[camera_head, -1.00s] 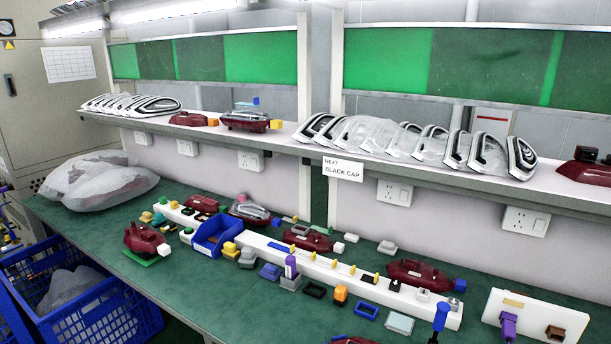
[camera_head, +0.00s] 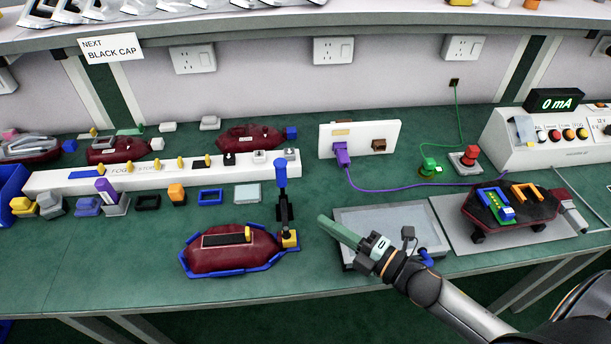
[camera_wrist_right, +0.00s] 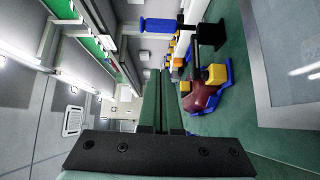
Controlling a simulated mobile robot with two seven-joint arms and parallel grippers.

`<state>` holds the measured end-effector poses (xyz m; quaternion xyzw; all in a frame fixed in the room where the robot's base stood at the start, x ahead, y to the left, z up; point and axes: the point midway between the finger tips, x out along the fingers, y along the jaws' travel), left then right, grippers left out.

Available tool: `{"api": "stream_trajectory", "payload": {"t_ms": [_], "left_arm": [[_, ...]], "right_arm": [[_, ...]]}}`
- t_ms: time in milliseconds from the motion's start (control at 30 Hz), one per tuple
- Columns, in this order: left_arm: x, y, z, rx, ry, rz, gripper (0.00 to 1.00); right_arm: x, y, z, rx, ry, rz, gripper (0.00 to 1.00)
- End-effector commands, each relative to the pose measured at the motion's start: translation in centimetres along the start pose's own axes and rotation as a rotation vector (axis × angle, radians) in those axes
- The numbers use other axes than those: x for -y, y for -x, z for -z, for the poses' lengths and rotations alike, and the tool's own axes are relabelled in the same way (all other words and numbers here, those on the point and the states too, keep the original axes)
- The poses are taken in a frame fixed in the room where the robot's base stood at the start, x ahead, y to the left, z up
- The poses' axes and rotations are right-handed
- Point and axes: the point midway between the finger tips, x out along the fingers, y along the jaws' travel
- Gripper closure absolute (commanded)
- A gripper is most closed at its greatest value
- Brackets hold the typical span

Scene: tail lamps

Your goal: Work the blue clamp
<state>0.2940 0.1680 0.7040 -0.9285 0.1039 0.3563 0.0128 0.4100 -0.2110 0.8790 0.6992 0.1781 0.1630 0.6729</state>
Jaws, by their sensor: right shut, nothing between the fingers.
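The blue clamp has an upright blue handle (camera_head: 281,174) on a black stem, with a yellow block (camera_head: 290,239) at its foot. It stands at the right end of a blue cradle (camera_head: 187,268) that holds a dark red lamp (camera_head: 222,256). In the right wrist view the blue handle (camera_wrist_right: 158,25), yellow block (camera_wrist_right: 216,74) and part of the red lamp (camera_wrist_right: 203,98) show beyond the fingers. My right gripper (camera_head: 326,222), with long green fingers, is shut and empty, to the right of the clamp and apart from it. My left gripper is not in view.
A grey tray (camera_head: 420,214) lies under my right arm. Another lamp (camera_head: 515,212) sits on a grey plate at the right. A white rail (camera_head: 60,181) with small parts runs behind the clamp. A purple cable (camera_head: 400,190) crosses the table. Green table is clear in front-left.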

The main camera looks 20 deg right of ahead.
Motion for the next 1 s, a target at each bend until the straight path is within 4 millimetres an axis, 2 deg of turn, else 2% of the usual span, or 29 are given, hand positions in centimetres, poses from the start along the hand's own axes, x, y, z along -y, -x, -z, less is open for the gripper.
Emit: {"api": "stream_trajectory", "payload": {"t_ms": [267,767,1000], "left_arm": [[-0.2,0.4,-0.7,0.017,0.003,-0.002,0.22],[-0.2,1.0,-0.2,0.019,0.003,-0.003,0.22],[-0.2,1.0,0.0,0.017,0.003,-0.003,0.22]], "right_arm": [[-0.5,-1.8,0.1,-0.020,0.046,-0.014,1.00],[-0.7,-10.3,0.3,-0.019,0.042,-0.014,1.00],[-0.5,-12.4,-1.9,-0.018,0.042,-0.009,1.00]]}}
